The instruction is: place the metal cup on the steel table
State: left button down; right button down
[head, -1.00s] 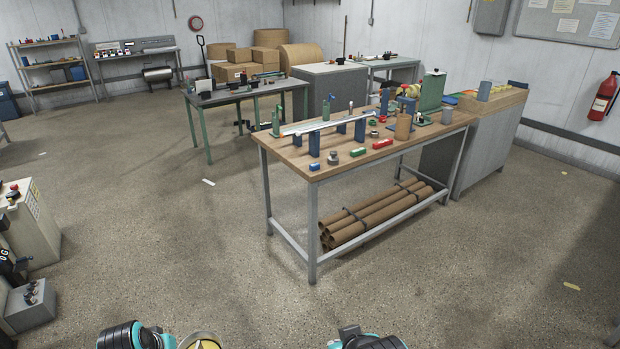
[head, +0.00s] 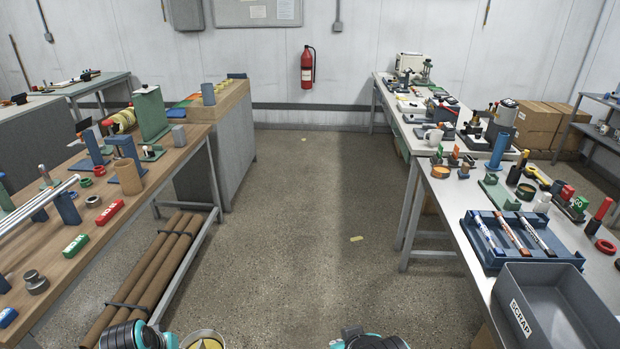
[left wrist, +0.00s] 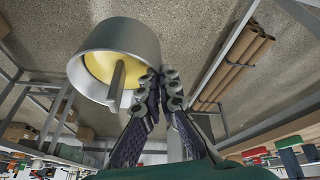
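The metal cup (left wrist: 150,40) is a grey cylinder with a yellow inside. It fills the upper left of the left wrist view, and its rim shows at the bottom edge of the head view (head: 203,338). My left gripper (left wrist: 163,82) has its dark fingers closed together at the cup's edge, and the cup is held off the floor. The exact contact is partly hidden. A light grey-topped table (head: 441,192) with grey metal legs stands at the right in the head view; I cannot tell whether it is the steel table. My right gripper is out of view.
A wood-topped bench (head: 151,186) with cardboard tubes (head: 150,282) below stands left. Open floor (head: 300,230) lies between.

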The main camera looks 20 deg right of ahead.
aim_at(459, 196)
jog(key=i+l+z, duration=0.15)
jog(key=i+z, duration=0.65)
jog(key=i+j+z, duration=0.1)
jog(key=i+z, duration=0.3)
jog(key=i+j+z, duration=0.25)
jog(key=i+z, duration=0.15)
jog(key=i+j+z, duration=0.15)
jog(key=i+z, duration=0.25)
jog(key=i+j+z, duration=0.3)
jog(key=i+z, duration=0.15)
jog(key=i, duration=0.1)
